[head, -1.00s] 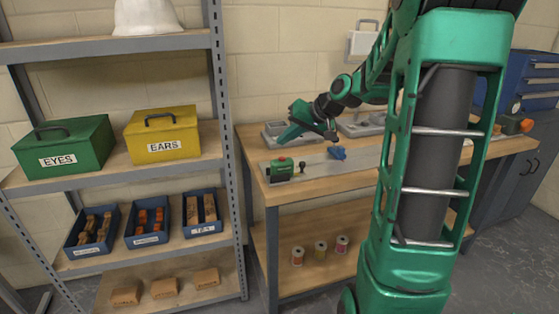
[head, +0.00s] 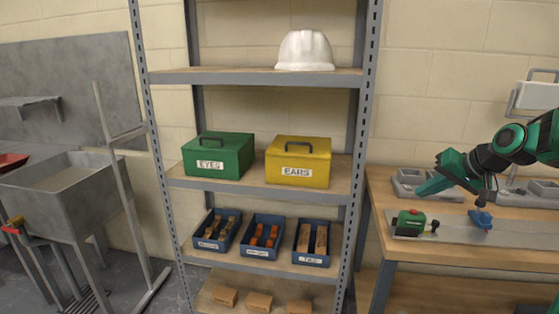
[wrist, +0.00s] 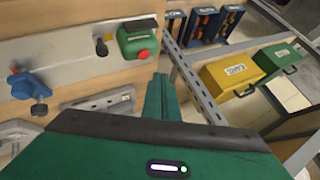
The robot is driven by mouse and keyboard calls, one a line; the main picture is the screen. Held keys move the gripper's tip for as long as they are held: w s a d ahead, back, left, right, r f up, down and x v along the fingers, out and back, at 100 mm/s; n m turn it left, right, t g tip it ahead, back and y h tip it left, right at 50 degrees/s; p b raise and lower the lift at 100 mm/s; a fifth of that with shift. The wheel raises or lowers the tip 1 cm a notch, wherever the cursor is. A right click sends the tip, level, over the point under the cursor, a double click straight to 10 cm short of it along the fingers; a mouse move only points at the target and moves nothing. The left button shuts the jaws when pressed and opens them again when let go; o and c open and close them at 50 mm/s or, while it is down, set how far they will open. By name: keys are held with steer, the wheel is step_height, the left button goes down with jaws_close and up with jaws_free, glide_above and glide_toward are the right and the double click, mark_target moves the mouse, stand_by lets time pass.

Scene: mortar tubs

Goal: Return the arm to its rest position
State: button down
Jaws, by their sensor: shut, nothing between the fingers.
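My gripper (head: 486,201) is at the right of the head view, at the end of my green arm, which reaches in from the right edge. Most of my arm lies outside the head view.
The workbench (head: 430,249) carries a metal plate with a green device (head: 409,223) and a blue clamp knob (head: 482,219). A shelf left of it holds green (head: 218,158) and yellow (head: 298,163) boxes, blue bins and a white helmet (head: 305,51).

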steer(key=s+a+f+g+h, duration=0.1)
steer(key=s+f+g, duration=0.3)
steer(key=s, duration=1.2)
steer(key=s+a+f+m+g+h, duration=0.1)
steer(key=s+a+f+g, duration=0.2)
steer(key=s, duration=1.4)
steer(key=shift+a+f+g+h, duration=0.3)
steer(key=shift+a+f+g, duration=0.15)
steer(key=shift+a, duration=0.25)
